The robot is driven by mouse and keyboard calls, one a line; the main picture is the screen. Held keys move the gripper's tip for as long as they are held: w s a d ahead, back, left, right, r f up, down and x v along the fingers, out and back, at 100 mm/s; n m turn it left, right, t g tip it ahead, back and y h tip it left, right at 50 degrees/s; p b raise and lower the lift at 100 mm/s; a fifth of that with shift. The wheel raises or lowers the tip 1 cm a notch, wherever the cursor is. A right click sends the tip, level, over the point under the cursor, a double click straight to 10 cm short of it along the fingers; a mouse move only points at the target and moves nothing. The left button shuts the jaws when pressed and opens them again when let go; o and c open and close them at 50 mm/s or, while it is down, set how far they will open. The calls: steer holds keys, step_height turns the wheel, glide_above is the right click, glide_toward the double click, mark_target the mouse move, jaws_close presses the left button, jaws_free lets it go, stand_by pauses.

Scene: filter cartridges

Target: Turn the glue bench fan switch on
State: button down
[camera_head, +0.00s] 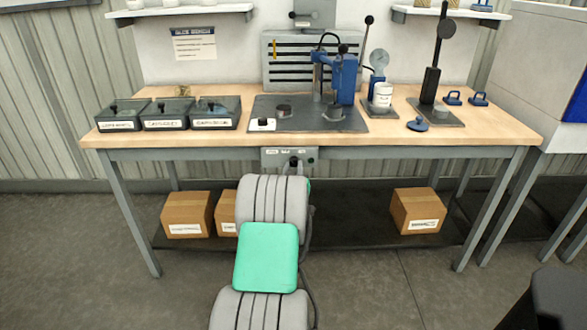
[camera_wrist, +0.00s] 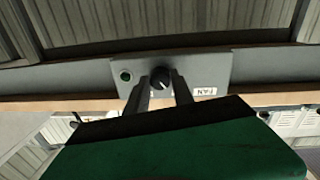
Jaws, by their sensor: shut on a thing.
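In the wrist view, the box (camera_wrist: 212,70) bears a black round knob (camera_wrist: 160,77) with a white pointer line, a green round lamp or button (camera_wrist: 125,75), and a label reading FAN. The wrist picture looks upside down. My gripper (camera_wrist: 160,90) has its two dark fingers on either side of the knob and is shut on it. The pointer is slanted. I cannot tell whether the green lamp is lit.
The wooden bench top (camera_head: 215,141) above holds lidded bins (camera_head: 165,121), a blue press (camera_head: 343,80) on a dark mat, and a white tub (camera_head: 382,95). Cardboard boxes (camera_head: 416,211) sit on the lower shelf. The floor in front is clear.

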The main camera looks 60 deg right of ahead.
steer(key=shift+f+m+b, duration=0.1)
steer(key=shift+m+b, duration=0.2)
steer(key=m+b, duration=0.2)
steer(key=shift+m, duration=0.3)
steer(key=m+b, duration=0.2)
steer(key=m, duration=0.1)
steer(key=shift+y, duration=0.3)
steer(key=m+b, duration=0.2)
steer(key=m, duration=0.1)
steer(key=shift+m, duration=0.4)
steer(key=shift+r+m+b, duration=0.2)
steer(key=shift+m+b, duration=0.45)
steer(key=shift+m, duration=1.05)
steer(key=shift+t+y, duration=0.3)
steer(key=c, duration=1.1)
jaws_free()
